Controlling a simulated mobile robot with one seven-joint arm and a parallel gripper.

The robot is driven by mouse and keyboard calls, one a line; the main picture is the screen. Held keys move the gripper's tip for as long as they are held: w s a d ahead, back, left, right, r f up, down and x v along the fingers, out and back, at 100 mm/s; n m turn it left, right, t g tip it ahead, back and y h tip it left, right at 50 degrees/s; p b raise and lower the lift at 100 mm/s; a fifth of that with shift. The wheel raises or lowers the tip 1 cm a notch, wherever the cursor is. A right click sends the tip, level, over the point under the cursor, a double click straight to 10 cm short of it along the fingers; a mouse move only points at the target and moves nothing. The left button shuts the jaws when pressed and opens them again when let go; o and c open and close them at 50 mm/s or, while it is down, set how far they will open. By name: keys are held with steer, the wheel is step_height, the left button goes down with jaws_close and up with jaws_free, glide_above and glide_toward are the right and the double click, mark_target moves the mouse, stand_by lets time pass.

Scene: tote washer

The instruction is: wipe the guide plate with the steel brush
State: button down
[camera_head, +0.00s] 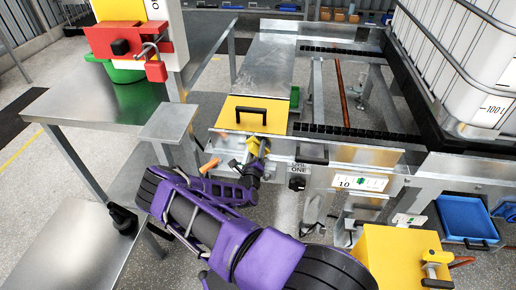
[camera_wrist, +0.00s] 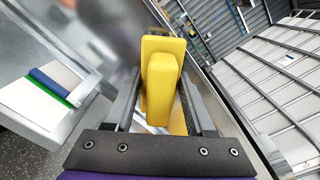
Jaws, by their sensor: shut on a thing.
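My gripper (camera_head: 253,163) is shut on a yellow block, which I take to be the steel brush (camera_head: 259,146); in the wrist view the brush (camera_wrist: 161,85) stands between both fingers. Its bristles are hidden. A flat bare metal plate (camera_head: 266,62), likely the guide plate, lies on the frame beyond a yellow cover (camera_head: 240,118) with a black handle. My gripper is at the near edge of this frame, just in front of the yellow cover and apart from the metal plate. I cannot tell whether the brush touches anything.
A white caged tank (camera_head: 470,60) stands at the right. A red lockout box with a padlock (camera_head: 156,70) is at upper left. Steel tables (camera_head: 70,105) fill the left. A yellow box (camera_head: 395,255) and blue tray (camera_head: 465,218) are at lower right.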

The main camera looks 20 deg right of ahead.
steer(key=shift+p+v, duration=1.4)
steer(key=shift+v, duration=1.95)
steer(key=shift+r, duration=0.15)
steer(key=s+a+r, duration=0.3)
steer(key=a+r, duration=0.4)
steer(key=r, duration=0.4)
steer(key=s+a+r+n+y, duration=0.1)
steer(key=s+a+r, duration=0.2)
steer(key=a+r, duration=0.4)
step_height(320, 180, up, 4)
steer(key=shift+s+a+r+t, duration=0.2)
steer(key=shift+s+a+t, duration=0.05)
steer(key=shift+t, duration=0.15)
steer(key=c, duration=0.9)
jaws_free()
jaws_close()
